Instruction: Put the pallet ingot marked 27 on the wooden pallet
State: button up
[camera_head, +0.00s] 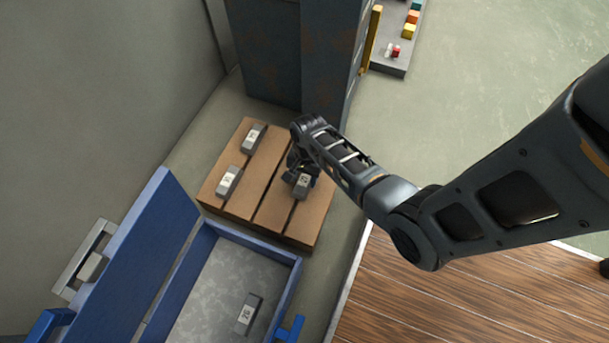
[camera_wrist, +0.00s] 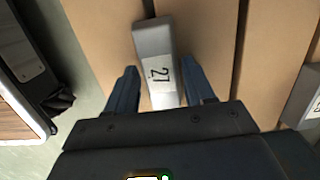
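The grey ingot marked 27 (camera_wrist: 158,60) lies on the wooden pallet (camera_wrist: 210,35), between the two fingers of my gripper (camera_wrist: 160,90). The fingers stand apart, with a narrow gap on each side of the ingot, so my gripper looks open around it. In the head view my gripper (camera_head: 301,174) is low over the right part of the pallet (camera_head: 244,203), and the ingot (camera_head: 302,187) shows just below it, partly covered by the fingers.
Two other labelled ingots lie on the pallet, one at the back (camera_head: 254,137) and one at the left (camera_head: 229,181). Another ingot (camera_head: 247,314) lies inside the open blue box (camera_head: 252,243). A dark cabinet (camera_head: 290,60) stands close behind the pallet.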

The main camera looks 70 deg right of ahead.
jog(key=shift+o, duration=1.2)
jog(key=shift+r, duration=0.1)
notch_tip(320, 180, up, 12)
jog(key=d+p, duration=0.2)
jog(key=p, duration=0.4)
jog(key=s+a+r+n+t+h, duration=0.3)
jog(key=s+a+r+n+t, duration=0.3)
jog(key=s+a+n, duration=0.45)
jog(key=s+a+r+n+t, duration=0.2)
jog(key=a+r+t, duration=0.1)
jog(key=r, duration=0.7)
jog(key=s+a+r+n+t+y, duration=0.1)
jog(key=s+a+r+n+t, duration=0.1)
jog(key=r, duration=0.7)
jog(key=s+a+r+n+t, duration=0.2)
jog(key=a+r+n+t, duration=0.1)
jog(key=r, duration=0.7)
jog(key=shift+s+a+r+t+y, duration=0.3)
jog(key=shift+a+t, duration=0.1)
jog(key=shift+t, duration=0.1)
